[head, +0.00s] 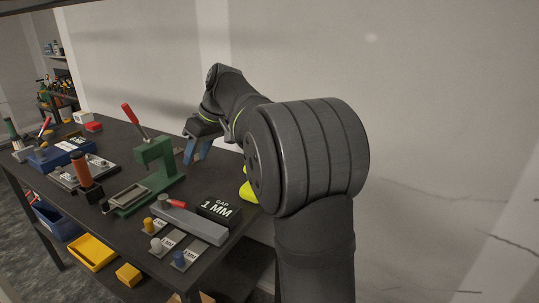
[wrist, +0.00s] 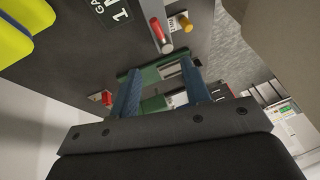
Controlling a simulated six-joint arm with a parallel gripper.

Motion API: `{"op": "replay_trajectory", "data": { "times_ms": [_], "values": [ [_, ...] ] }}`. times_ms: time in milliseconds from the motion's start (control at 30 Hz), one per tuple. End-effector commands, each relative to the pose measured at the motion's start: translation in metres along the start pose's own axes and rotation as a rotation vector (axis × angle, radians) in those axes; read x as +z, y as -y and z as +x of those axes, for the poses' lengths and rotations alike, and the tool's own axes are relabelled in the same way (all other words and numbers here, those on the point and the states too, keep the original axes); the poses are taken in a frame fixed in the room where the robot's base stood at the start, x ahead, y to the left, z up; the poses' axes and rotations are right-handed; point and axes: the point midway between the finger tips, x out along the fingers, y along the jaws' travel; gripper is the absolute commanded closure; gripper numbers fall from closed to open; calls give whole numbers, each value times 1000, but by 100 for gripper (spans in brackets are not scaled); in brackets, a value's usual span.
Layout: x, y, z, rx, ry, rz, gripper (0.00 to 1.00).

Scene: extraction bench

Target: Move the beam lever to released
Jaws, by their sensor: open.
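A green press (head: 155,165) stands on the dark bench, with a red-handled lever (head: 131,115) slanting up to the left from its top. This seems to be the beam lever; no label on it can be read. In the wrist view the green press (wrist: 150,75) shows beyond and between my fingers. A red tip (wrist: 106,97), perhaps the lever's handle, is left of the left finger. My gripper (head: 198,150), with blue fingers, is just right of the press in the head view, apart from the lever. It is open and empty, and its fingers also show in the wrist view (wrist: 160,72).
A black "GAP 1 MM" block (head: 219,210) and a grey bar (head: 190,222) with a red part lie in front of the press. An orange-handled tool (head: 81,168) stands left. A yellow object (head: 248,190) is partly hidden by my arm. A yellow tray (head: 93,252) is below.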

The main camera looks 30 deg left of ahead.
Motion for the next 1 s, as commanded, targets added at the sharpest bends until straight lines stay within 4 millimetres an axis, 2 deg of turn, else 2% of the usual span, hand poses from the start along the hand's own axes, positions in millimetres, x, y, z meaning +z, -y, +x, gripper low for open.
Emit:
{"op": "replay_trajectory", "data": {
  "times_ms": [100, 600, 800, 1000],
  "values": [
    [18, -20, -6, 26, -6, 49, 57],
    [88, -84, -39, 133, -34, 225, 57],
    [116, -103, -52, 173, -42, 288, 57],
    [134, -114, -59, 196, -47, 328, 57]
  ]
}}
